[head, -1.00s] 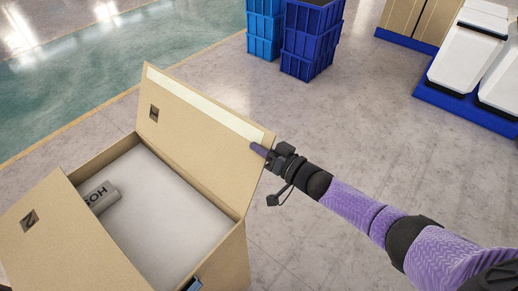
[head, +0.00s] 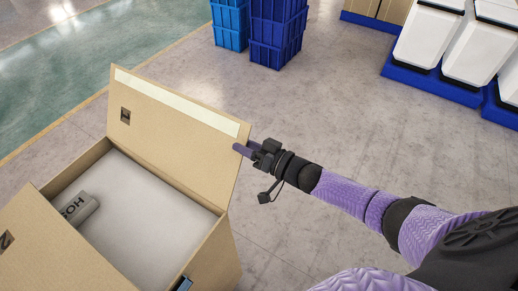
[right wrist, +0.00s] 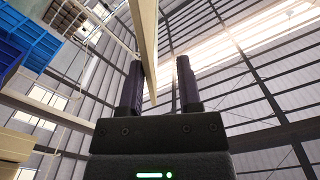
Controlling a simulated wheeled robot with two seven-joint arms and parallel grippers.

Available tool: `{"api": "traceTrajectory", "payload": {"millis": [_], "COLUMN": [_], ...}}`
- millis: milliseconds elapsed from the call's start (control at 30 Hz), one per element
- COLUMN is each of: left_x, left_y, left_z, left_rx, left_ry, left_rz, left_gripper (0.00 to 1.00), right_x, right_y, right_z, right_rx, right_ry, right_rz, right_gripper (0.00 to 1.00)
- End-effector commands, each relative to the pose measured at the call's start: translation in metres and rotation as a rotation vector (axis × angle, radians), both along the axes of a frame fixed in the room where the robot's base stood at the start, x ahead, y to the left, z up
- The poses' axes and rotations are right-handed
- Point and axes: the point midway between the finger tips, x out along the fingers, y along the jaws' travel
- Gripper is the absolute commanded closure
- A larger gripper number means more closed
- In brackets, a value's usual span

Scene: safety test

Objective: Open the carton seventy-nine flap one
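The open carton (head: 222,262) stands at the lower left in the head view. One flap (head: 180,119) with a pale strip along its top edge stands raised at the back. Another flap (head: 45,245) stands out at the front left. Inside lie a whitish-grey filling (head: 150,205) and a grey roll with dark letters (head: 78,210). My right gripper (head: 245,147) is at the right edge of the raised flap. In the right wrist view its fingers (right wrist: 160,88) are apart, with the flap's edge (right wrist: 145,45) between them, nearer the left finger.
Blue crates (head: 277,35) are stacked on the floor behind the carton. White bins (head: 428,35) stand on blue bases at the upper right. The grey floor (head: 330,110) between them and the carton is clear.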

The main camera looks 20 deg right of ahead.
Motion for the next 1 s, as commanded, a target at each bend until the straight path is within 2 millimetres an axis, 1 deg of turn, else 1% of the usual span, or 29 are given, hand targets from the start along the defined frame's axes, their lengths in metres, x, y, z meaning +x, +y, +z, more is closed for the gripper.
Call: {"api": "traceTrajectory", "payload": {"millis": [33, 200, 333, 467, 833, 867, 933, 967, 1000], "left_x": [0.0, 0.0, 0.0, 0.0, 0.0, 0.0, 0.0, -0.001, -0.001], "left_y": [0.0, 0.0, 0.0, 0.0, 0.0, 0.0, 0.0, 0.0, 0.0], "left_z": [0.003, 0.005, 0.005, 0.005, 0.005, 0.003, -0.007, -0.015, -0.027], "left_rx": [0.0, -0.001, -0.001, -0.001, -0.001, -0.001, -0.001, -0.001, -0.001], "left_ry": [0.0, 0.0, 0.0, 0.0, 0.0, 0.0, 0.001, 0.001, 0.002], "left_rz": [0.0, 0.001, 0.001, 0.001, 0.001, 0.001, 0.0, 0.0, 0.0], "left_gripper": [0.12, 0.12, 0.12, 0.12, 0.12, 0.12, 0.12, 0.12, 0.12], "right_x": [-0.009, -0.037, -0.05, -0.055, -0.055, -0.055, -0.056, -0.058, -0.062], "right_y": [-0.006, -0.024, -0.034, -0.036, -0.037, -0.037, -0.04, -0.042, -0.046], "right_z": [0.0, 0.0, 0.0, 0.0, -0.001, -0.003, -0.026, -0.044, -0.075], "right_rx": [-0.001, -0.002, 0.0, 0.0, 0.0, -0.004, -0.035, -0.063, -0.113], "right_ry": [0.004, 0.003, 0.002, 0.0, 0.001, 0.003, 0.023, 0.043, 0.078], "right_rz": [0.001, 0.001, 0.0, 0.001, 0.0, -0.003, -0.033, -0.058, -0.098], "right_gripper": [0.56, 0.56, 0.56, 0.56, 0.56, 0.56, 0.56, 0.56, 0.56]}}
